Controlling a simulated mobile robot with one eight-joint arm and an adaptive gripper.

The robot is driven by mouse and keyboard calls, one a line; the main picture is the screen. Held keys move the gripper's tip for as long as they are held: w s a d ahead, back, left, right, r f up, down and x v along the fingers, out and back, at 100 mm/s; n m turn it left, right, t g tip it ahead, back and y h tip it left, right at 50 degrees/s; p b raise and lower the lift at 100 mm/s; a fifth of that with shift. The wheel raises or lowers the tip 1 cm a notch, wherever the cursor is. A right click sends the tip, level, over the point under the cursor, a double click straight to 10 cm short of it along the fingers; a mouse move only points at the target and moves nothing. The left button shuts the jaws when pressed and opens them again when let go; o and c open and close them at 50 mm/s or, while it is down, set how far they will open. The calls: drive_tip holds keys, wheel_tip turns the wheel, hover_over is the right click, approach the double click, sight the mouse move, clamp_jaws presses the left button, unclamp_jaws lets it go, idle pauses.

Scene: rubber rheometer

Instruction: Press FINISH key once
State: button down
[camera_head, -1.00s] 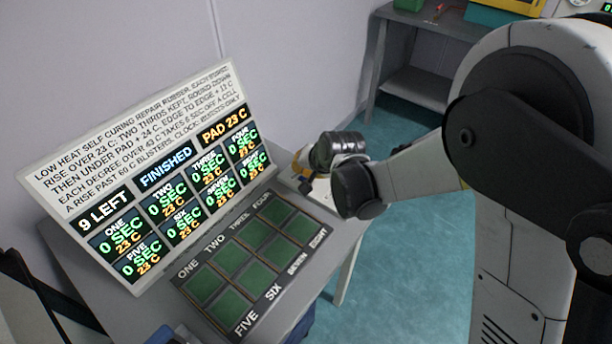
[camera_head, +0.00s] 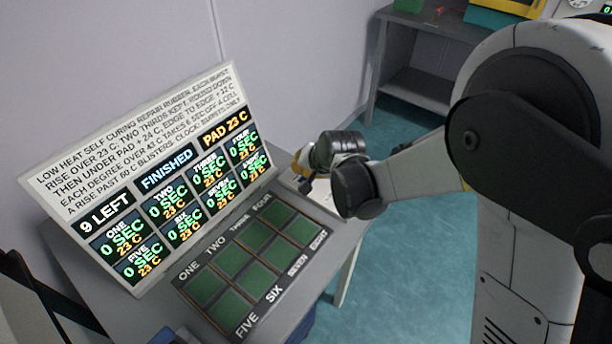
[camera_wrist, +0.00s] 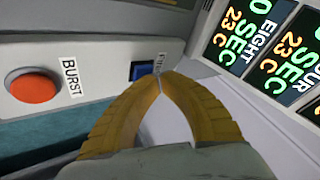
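In the wrist view, the blue key (camera_wrist: 137,71) sits on a pale panel, beside a small label that my fingertips mostly hide. My gripper (camera_wrist: 158,80) has its yellow fingers brought together at the tips, with nothing seen between them. The tips overlap the right side of the key in the picture; I cannot tell whether they touch it. In the head view, my gripper (camera_head: 300,168) is mostly hidden by my wrist, near the right end of the sloped display board (camera_head: 222,72). The board's blue field (camera_head: 167,170) reads FINISHED.
A large orange-red button (camera_wrist: 33,88) labelled BURST is left of the blue key. The pad (camera_head: 250,268) of green cells lies in front of the board, whose cells read 0 SEC and 23 C. A grey shelf table (camera_head: 425,75) stands at the back.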

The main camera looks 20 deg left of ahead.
drive_tip(key=shift+r, duration=0.5)
drive_tip(key=shift+r+p, duration=2)
drive_tip(key=shift+r, duration=0.6)
drive_tip(key=s+d+r+h, duration=0.1)
drive_tip(key=s+d+r, duration=0.1)
drive_tip(key=d+r, duration=0.8)
drive_tip(key=s+d+r+t+h, duration=0.1)
drive_tip(key=s+d+h, duration=0.1)
drive_tip(key=s+d, duration=0.7)
drive_tip(key=s+d+r+h, duration=0.2)
drive_tip(key=s+d, duration=0.7)
drive_tip(key=d, duration=0.7)
drive_tip(key=shift+s+d+r+t, duration=0.2)
drive_tip(key=shift+s+t, duration=0.1)
drive_tip(key=shift+t, duration=0.1)
